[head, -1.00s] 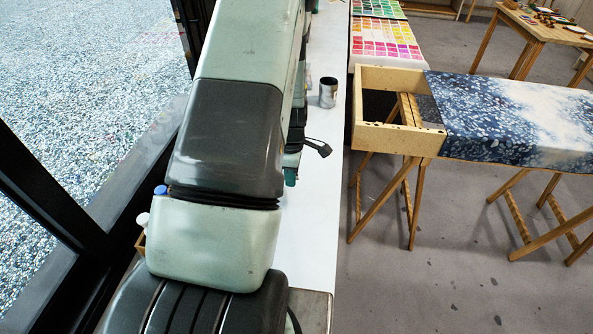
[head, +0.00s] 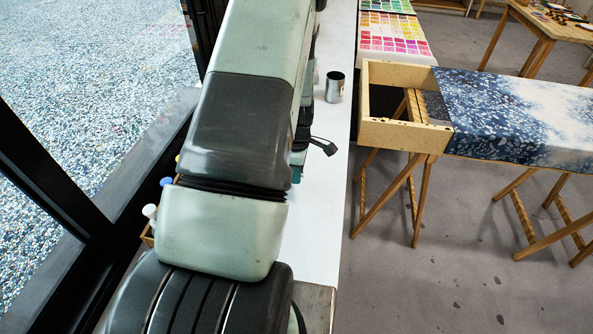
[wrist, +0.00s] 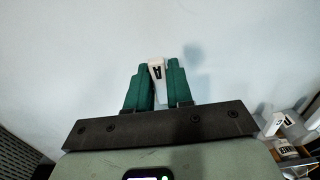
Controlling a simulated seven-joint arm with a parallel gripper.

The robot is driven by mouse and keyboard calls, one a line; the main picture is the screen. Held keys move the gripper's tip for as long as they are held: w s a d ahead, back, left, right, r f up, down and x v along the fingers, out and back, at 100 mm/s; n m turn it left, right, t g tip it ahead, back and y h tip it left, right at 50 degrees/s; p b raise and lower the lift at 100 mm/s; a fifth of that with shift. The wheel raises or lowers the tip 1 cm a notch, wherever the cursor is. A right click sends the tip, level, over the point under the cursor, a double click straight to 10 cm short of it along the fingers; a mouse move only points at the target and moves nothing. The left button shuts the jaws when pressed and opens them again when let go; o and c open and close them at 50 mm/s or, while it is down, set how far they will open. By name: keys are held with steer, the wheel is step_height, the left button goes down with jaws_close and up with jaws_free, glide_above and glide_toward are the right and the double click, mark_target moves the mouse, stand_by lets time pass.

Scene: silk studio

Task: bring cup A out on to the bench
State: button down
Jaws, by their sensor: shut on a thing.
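In the wrist view my gripper (wrist: 162,75) has its two green fingers closed on a narrow white piece marked "A", which I take to be part of cup A (wrist: 156,69). The rest of cup A is hidden between the fingers. Behind it is a plain pale surface with a soft shadow. In the head view my arm covers most of the white bench (head: 318,210), and cup A cannot be made out there.
A metal can (head: 334,87) stands on the bench right of my arm. Capped bottles (head: 150,211) stand at the left by the window. In the wrist view, other labelled white items (wrist: 274,124) are at lower right. A wooden frame with blue cloth (head: 405,134) stands right of the bench.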

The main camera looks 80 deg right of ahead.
steer(key=shift+f, duration=0.35)
steer(key=c, duration=0.9)
jaws_free()
steer(key=shift+r, duration=0.1)
